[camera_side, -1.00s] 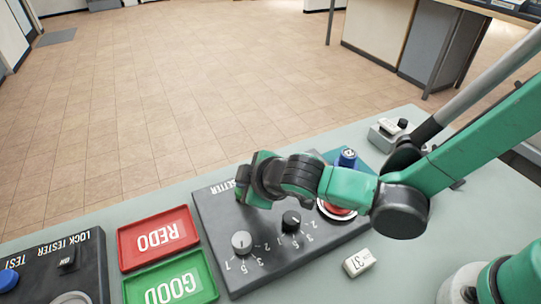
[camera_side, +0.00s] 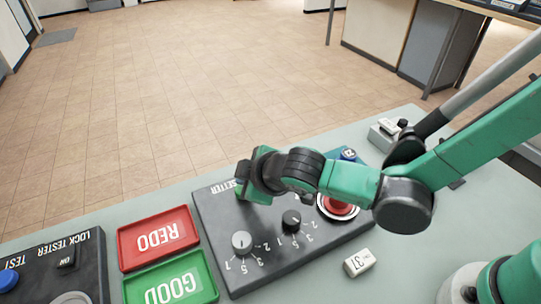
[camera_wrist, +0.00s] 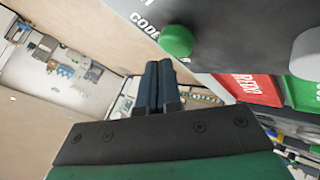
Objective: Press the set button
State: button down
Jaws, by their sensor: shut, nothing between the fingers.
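The dark code setter panel (camera_side: 215,225) lies on the grey table, with dials and a red button (camera_side: 338,207) in a pale ring. My gripper (camera_wrist: 159,64) is shut and empty; its two dark fingers lie together in the wrist view. In that view a green round button (camera_wrist: 176,40) stands on the panel beside the lettering "CODE", to the upper right of the fingertips and apart from them in the picture. I cannot read a "set" label on any button.
Left of the panel are a red REDO tray (camera_side: 158,237) and a green GOOD tray (camera_side: 172,281), then a lock tester (camera_side: 35,267). A blue object (camera_side: 348,154) is partly behind my arm.

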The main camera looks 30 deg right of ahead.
jog(key=shift+r, duration=0.25)
jog(key=shift+r, duration=2.5)
jog(key=d+r+m, duration=0.1)
jog(key=d+m, duration=0.1)
jog(key=d, duration=0.2)
jog(key=s+d+r+m+h, duration=0.1)
jog(key=d, duration=0.3)
jog(key=s+d+r+m+g, duration=0.1)
jog(key=d+m, duration=0.1)
jog(key=d, duration=0.2)
jog(key=shift+d+m+h, duration=0.3)
jog(key=shift+d, duration=0.05)
jog(key=s+d+m+g, duration=0.1)
jog(key=s+d+m, duration=0.4)
jog(key=d, duration=0.3)
jog(key=shift+s+d+f+m, duration=0.15)
jog(key=shift+s+d+m, duration=0.2)
jog(key=shift+s, duration=0.3)
